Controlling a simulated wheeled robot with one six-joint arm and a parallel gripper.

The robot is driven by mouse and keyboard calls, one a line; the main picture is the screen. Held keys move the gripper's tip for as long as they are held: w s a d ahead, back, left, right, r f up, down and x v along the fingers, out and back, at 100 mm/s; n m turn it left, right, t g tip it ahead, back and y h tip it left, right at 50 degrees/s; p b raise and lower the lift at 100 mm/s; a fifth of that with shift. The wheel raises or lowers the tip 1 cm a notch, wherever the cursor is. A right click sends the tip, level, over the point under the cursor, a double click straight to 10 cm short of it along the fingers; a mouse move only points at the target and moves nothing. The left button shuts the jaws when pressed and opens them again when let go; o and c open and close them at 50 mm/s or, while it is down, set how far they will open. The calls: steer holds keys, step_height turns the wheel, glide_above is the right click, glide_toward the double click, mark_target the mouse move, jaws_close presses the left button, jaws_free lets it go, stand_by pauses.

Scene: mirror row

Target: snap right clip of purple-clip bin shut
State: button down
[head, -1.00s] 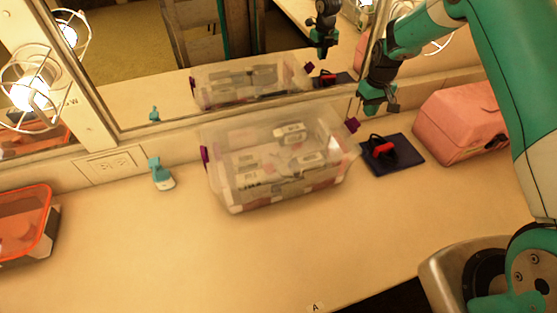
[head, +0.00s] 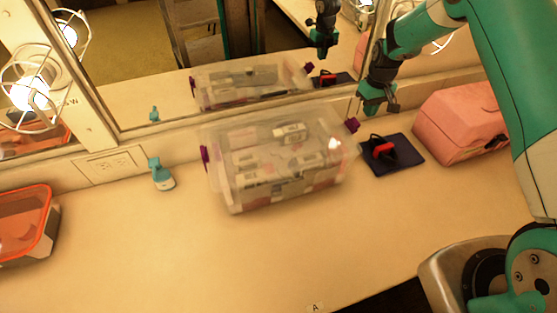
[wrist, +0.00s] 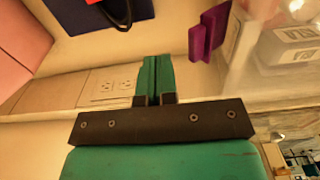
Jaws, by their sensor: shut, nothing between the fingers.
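The clear bin (head: 275,195) stands on the counter below the mirror, with white-labelled items showing through it. Its right purple clip (head: 352,125) sticks out from the upper right edge. The left purple clip (head: 205,153) lies along the left side. My gripper (head: 378,104) is above and right of the right clip, apart from it, near the mirror ledge. In the wrist view, my gripper's fingers (wrist: 154,72) are together and empty. The right clip (wrist: 207,33) shows there to the right of the fingertips, untouched, jutting out beside the clear bin wall.
A dark mat (head: 408,150) with a red-and-black object lies right of the bin, then a pink case (head: 460,122). A teal-and-white bottle (head: 161,175) stands to the left, and an orange-rimmed bin (head: 45,215) farther left. The front counter is clear. The mirror shows reflections.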

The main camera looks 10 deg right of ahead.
mark_target(343, 123)
steer(key=shift+f, duration=0.1)
step_height(343, 123, down, 3)
steer(key=b, duration=0.2)
steer(key=shift+f+b, duration=0.15)
steer(key=shift+b, duration=0.2)
steer(key=shift+a, duration=0.1)
steer(key=shift+s+a+r+p, duration=0.3)
steer(key=shift+a+r, duration=0.05)
steer(key=shift+a, duration=1)
steer(key=shift+s+a+r+p, duration=0.25)
steer(key=shift+a+r, duration=0.15)
steer(key=shift+a, duration=0.95)
steer(key=shift+s+a+r+p, duration=0.3)
steer(key=shift+a+r, duration=0.05)
steer(key=shift+a, duration=1)
steer(key=shift+r, duration=0.15)
steer(key=r+p, duration=0.2)
steer(key=r, duration=0.1)
steer(key=d+r+p, duration=0.1)
steer(key=r, duration=0.1)
steer(key=shift+w+r, duration=0.15)
steer(key=shift+r, duration=0.1)
